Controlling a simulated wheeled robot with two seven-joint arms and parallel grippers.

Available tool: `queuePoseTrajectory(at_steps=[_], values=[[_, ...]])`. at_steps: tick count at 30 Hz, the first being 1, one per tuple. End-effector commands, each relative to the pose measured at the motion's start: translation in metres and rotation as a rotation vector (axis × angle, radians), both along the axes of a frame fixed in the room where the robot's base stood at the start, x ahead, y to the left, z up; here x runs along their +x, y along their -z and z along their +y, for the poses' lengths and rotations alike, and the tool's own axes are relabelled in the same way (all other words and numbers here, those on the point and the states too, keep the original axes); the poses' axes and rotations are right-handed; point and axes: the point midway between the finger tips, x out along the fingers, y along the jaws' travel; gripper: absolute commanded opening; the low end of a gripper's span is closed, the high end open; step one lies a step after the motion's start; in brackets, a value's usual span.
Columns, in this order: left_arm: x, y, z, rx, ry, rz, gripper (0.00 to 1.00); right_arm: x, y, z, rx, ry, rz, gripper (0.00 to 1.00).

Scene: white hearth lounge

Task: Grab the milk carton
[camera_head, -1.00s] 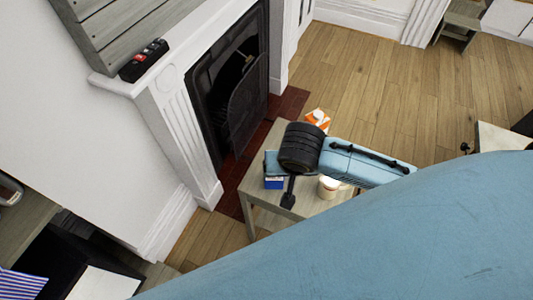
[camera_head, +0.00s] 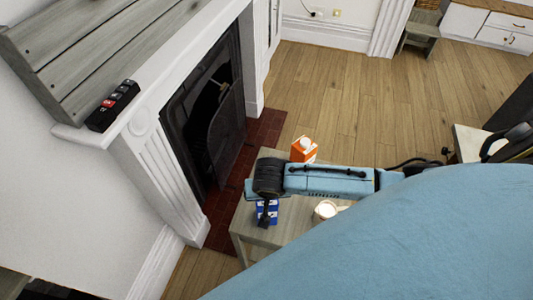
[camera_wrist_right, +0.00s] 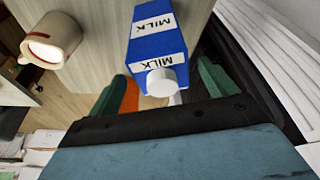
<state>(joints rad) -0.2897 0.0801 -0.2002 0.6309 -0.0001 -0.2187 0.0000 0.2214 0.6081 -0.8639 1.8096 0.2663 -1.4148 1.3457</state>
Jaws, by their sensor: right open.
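The milk carton (camera_wrist_right: 157,35) is blue and white with "MILK" lettering and a white cap. In the right wrist view it lies between the green-tipped fingers of my right gripper (camera_wrist_right: 164,82), with the cap toward the palm. The gripper is open, and I cannot tell whether either finger touches the carton. In the head view the milk carton (camera_head: 266,214) stands on the small table (camera_head: 285,228), partly hidden under my right wrist. My left gripper is not in view.
An orange carton (camera_head: 303,151) stands on the table behind my right forearm. A white mug (camera_head: 325,210) is on the table to the right of the milk; the mug also shows in the wrist view (camera_wrist_right: 52,40). The fireplace (camera_head: 205,115) is close on the left.

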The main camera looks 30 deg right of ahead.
Motion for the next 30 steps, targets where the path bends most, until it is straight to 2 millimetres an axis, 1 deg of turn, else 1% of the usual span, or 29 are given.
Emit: queuePoseTrajectory(at_steps=[1, 3, 6, 12, 15, 30], values=[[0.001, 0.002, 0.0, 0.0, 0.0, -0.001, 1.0, 0.003, 0.008, 0.0, -0.001, 0.0, 0.0, 0.85], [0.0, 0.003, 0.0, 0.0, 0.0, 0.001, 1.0, 0.005, 0.018, -0.001, -0.001, 0.002, 0.001, 0.85], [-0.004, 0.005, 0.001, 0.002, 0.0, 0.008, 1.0, 0.008, 0.027, -0.003, 0.0, 0.0, -0.001, 0.85], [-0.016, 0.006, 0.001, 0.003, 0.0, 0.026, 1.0, 0.009, 0.031, -0.003, 0.0, 0.0, -0.001, 0.85], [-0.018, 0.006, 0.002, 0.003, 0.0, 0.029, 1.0, 0.009, 0.031, -0.003, 0.0, 0.0, -0.001, 0.83], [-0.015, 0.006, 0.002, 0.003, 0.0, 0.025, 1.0, 0.008, 0.031, -0.003, 0.0, -0.001, 0.0, 0.18]])
